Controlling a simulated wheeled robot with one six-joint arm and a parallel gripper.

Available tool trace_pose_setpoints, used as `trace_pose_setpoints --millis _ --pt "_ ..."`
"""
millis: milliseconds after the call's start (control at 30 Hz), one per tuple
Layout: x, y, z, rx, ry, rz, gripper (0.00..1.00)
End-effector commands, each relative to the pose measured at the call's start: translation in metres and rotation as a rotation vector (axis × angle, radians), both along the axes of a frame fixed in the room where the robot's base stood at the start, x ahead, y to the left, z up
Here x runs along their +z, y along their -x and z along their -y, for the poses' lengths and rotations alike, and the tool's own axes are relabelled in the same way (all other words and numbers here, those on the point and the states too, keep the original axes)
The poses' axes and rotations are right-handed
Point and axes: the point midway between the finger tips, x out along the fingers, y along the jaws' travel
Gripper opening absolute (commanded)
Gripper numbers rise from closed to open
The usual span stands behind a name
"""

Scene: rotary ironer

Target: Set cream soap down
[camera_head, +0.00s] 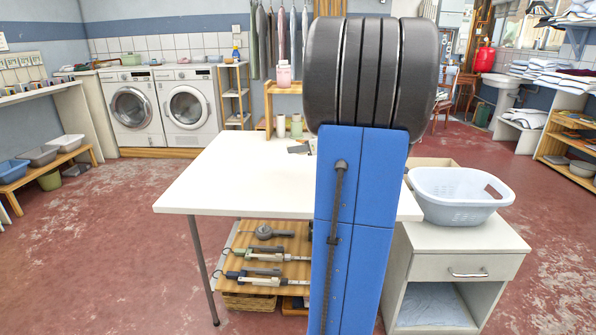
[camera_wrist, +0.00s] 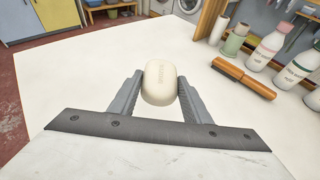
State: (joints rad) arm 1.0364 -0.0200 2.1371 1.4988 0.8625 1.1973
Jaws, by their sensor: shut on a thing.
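The cream soap (camera_wrist: 159,83) is a rounded cream bar with faint lettering, seen in the wrist view. My gripper (camera_wrist: 159,92) is shut on it, one finger on each side. The white table top (camera_wrist: 75,85) lies beneath it; I cannot tell whether the soap touches the table. The table also shows in the head view (camera_head: 235,180). There my blue arm hides the gripper and the soap.
A pale blue basket (camera_head: 460,195) sits on a white cabinet right of the table. The table's left part is clear.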

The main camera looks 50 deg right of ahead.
Motion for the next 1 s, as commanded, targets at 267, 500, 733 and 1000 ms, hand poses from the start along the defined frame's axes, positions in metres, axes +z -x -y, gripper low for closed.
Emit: trace_pose_setpoints --millis 267,500,733,1000 --pt "-0.046 0.000 0.000 -0.001 -0.004 -0.003 0.20" --pt "-0.066 0.000 0.000 0.000 -0.003 -0.002 0.20" --pt "-0.092 0.000 0.000 0.000 -0.002 -0.002 0.20" --pt "-0.094 0.000 0.000 0.000 0.000 -0.001 0.20"
